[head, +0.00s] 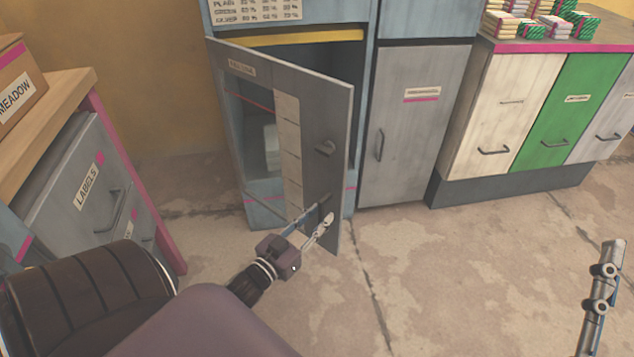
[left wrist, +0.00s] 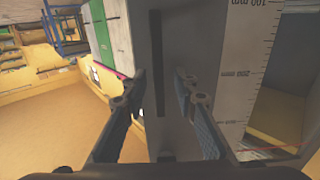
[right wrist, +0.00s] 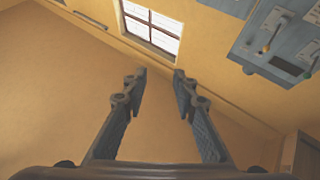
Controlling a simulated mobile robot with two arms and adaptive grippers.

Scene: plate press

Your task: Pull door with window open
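The grey door with a window (head: 335,110) hangs partly open on the blue cabinet, swung out toward me. A handle (head: 326,148) sits on its face near the free edge. My left gripper (head: 318,218) is open at the lower part of this face, below the handle's upper end. In the left wrist view the door (left wrist: 205,45) fills the middle, and a dark upright bar (left wrist: 157,60) shows between the spread fingers. I cannot tell whether they touch it. My right gripper (head: 612,250) is open and empty at the far right; its wrist view shows only air between its fingers (right wrist: 160,75).
A grey cabinet door (head: 410,125) stands shut to the right. Further right are white and green drawer fronts (head: 565,112) under a counter with stacked bundles. A wooden-topped drawer unit (head: 50,95) stands at the left. The floor (head: 450,270) before the cabinets is clear.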

